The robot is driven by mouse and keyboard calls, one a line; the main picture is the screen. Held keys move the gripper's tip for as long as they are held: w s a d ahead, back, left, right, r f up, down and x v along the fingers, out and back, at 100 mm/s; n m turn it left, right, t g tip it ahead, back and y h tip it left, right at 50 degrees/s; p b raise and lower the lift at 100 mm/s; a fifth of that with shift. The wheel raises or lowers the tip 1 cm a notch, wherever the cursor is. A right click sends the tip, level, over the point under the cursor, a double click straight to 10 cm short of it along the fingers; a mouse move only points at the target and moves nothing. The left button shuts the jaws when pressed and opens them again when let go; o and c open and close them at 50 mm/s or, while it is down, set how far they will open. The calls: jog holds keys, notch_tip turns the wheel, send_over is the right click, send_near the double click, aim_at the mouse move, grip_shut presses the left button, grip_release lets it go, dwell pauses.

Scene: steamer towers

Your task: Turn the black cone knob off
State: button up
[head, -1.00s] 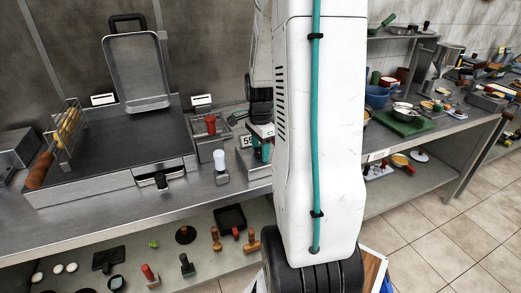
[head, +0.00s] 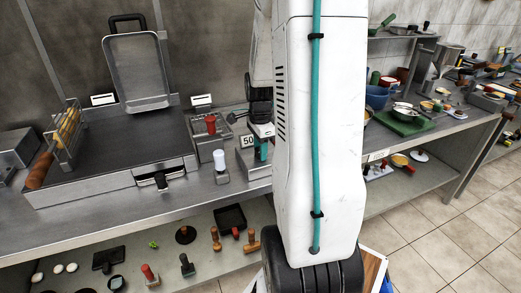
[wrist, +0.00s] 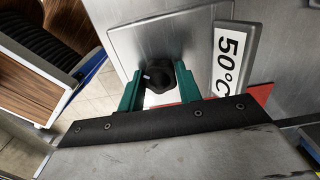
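The black cone knob (wrist: 158,76) sits on a metal plate in the wrist view. A small white mark on it points left. My gripper (wrist: 159,82) has its two green fingers on either side of the knob, close against it. It appears shut on the knob. A white sign (wrist: 232,57) beside the plate reads 50°C. In the head view my gripper (head: 262,152) is at the counter's front, partly hidden by my arm, and the knob is hidden there. The sign (head: 247,140) shows a 50 just left of the gripper.
A white-handled knob (head: 220,161) and a red-handled one (head: 210,125) stand left of my gripper. A griddle (head: 115,150) with a wire basket (head: 65,130) lies farther left. Stamps and pans fill the lower shelf (head: 205,268). Bowls and a green board (head: 404,124) are at right.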

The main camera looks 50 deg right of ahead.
jog(key=n, duration=0.6)
jog(key=shift+n, duration=0.3)
jog(key=o, duration=1)
jog(key=shift+r, duration=2.5)
